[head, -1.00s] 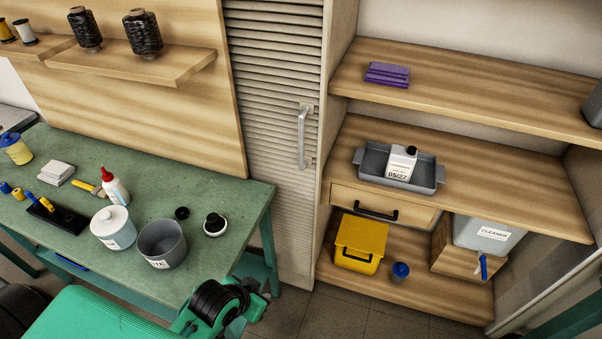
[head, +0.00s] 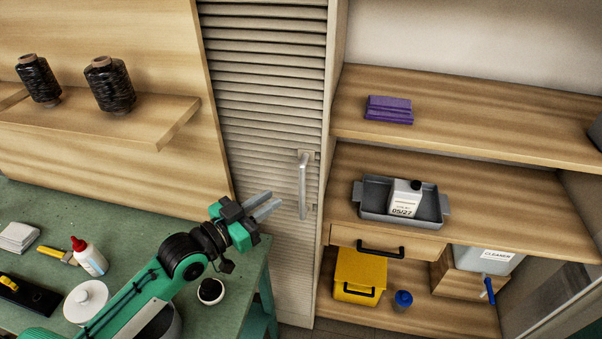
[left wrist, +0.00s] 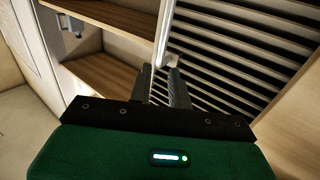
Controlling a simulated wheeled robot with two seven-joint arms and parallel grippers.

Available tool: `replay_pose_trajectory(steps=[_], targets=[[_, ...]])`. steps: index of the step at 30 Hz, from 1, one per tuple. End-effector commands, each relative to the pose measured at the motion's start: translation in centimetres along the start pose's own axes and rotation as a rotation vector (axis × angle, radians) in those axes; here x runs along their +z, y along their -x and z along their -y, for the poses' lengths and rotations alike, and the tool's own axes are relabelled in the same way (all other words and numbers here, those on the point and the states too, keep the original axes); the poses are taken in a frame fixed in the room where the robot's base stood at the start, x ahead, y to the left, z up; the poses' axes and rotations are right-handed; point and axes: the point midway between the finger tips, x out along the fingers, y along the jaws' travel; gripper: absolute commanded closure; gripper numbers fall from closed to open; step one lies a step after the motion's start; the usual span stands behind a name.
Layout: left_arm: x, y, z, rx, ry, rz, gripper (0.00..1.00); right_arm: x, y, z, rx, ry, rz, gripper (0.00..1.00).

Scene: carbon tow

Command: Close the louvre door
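The pale louvre door (head: 268,115) stands left of the shelf unit, and the shelves are uncovered. Its upright grey bar handle (head: 303,187) is near the door's right edge. My left gripper (head: 277,202) is open and empty, with its two grey fingers pointing at the door, left of the handle. In the left wrist view the fingers (left wrist: 161,72) are apart, and the door slats (left wrist: 235,55) show beyond them. A pale bar shows just past the fingertips there; I cannot tell whether they touch it. My right gripper is out of view.
The green workbench (head: 130,225) with bottles and tubs lies under my left arm. A wooden panel (head: 150,60) with a spool shelf is left of the door. The shelf unit (head: 460,120) holds a grey tray (head: 372,207), purple cloths (head: 389,110) and a yellow bin (head: 358,272).

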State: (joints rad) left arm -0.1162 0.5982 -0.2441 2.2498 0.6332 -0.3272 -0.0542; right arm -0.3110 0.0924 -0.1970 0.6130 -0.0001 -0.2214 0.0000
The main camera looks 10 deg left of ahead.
Motion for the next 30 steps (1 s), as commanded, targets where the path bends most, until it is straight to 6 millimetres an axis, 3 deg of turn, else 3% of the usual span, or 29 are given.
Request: replay_pose_trajectory(steps=[4, 12, 16, 22, 30], targets=[[-0.4, -2.7, 0.1, -0.001, 0.001, -0.003, 0.81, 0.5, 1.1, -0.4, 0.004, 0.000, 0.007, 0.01], [-0.3, -7.7, 0.1, -0.001, 0.001, 0.000, 0.81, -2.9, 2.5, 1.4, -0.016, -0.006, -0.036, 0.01], [-0.2, -9.5, 0.1, -0.001, 0.000, 0.001, 0.81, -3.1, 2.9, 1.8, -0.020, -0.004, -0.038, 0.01], [0.0, -10.9, 0.0, 0.000, 0.000, 0.001, 0.81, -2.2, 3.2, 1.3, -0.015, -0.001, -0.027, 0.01], [0.1, -11.1, 0.0, 0.000, -0.001, 0.001, 0.81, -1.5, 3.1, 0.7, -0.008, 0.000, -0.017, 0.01]])
